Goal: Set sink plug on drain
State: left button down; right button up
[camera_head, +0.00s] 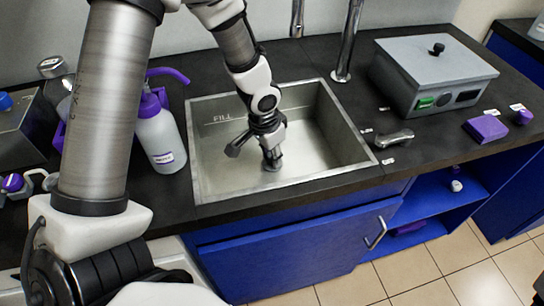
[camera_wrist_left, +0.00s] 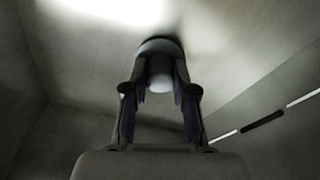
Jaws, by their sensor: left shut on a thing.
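The steel sink (camera_head: 345,135) is set in the black counter, in the middle of the head view. My left gripper (camera_head: 271,152) reaches down into it, with its fingers pointing at the basin floor. In the left wrist view the gripper (camera_wrist_left: 160,95) is shut on a grey, rounded sink plug (camera_wrist_left: 158,48). The plug (camera_head: 272,166) shows in the head view as a small dark piece at the fingertips, at or just above the sink floor. I cannot tell whether it touches the floor. No drain opening is visible; the gripper and plug may cover it. My right gripper is not in view.
A tap (camera_head: 345,45) stands behind the sink. A white spray bottle (camera_head: 160,135) with a purple top is on the left, near my arm. A grey box (camera_head: 435,75), a metal handle (camera_head: 393,138) and a purple block (camera_head: 486,128) are on the right counter.

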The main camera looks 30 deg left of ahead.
aim_at(266, 166)
pick_arm(q)
jog(key=shift+s+f, duration=0.1)
jog(key=c, duration=0.9)
grip_release()
jog(key=shift+r, duration=0.55)
jog(key=r+p, duration=0.1)
jog(key=r, duration=0.2)
jog(key=s+r+p, duration=0.1)
jog(key=r, duration=0.3)
jog(key=r+p, duration=0.1)
jog(key=r, duration=0.3)
jog(key=shift+s+a+r, duration=0.1)
jog(key=shift+s+a, duration=0.15)
jog(key=shift+s, duration=0.05)
